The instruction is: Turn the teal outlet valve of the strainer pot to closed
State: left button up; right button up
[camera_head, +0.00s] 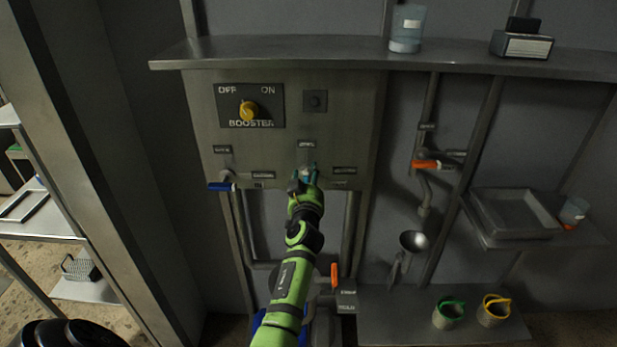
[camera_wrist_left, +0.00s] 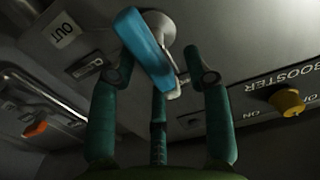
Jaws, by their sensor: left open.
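The teal valve handle shows in the wrist view (camera_wrist_left: 146,42) as a flat bright lever on a round pale hub (camera_wrist_left: 162,30). In the head view only a sliver of teal (camera_head: 316,171) shows beside the fingers, on the steel panel below a small label. My left gripper (camera_head: 303,180) is at the handle and hides most of it. In the wrist view the fingers of my left gripper (camera_wrist_left: 160,66) are open, standing on both sides of the handle; I cannot tell whether they touch it. My right gripper is not in view.
A yellow BOOSTER knob (camera_head: 249,110) sits up left on the panel. A dark blue handle (camera_head: 221,186) is left of the gripper. Orange handles are at right (camera_head: 427,164) and below (camera_head: 334,275). A shelf (camera_head: 350,52) juts out above.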

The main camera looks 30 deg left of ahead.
pick_arm(q)
grip_shut()
jog(key=shift+m, duration=0.3)
jog(key=m+b, duration=0.1)
jog(key=m, duration=0.4)
jog(key=f+m+b, duration=0.1)
jog(key=m, duration=0.5)
jog(key=w+d+f+m+b, duration=0.1)
jog(key=m, duration=0.5)
jog(key=shift+d+f, duration=0.1)
jog(key=shift+f, duration=0.15)
jog(key=shift+m, duration=0.4)
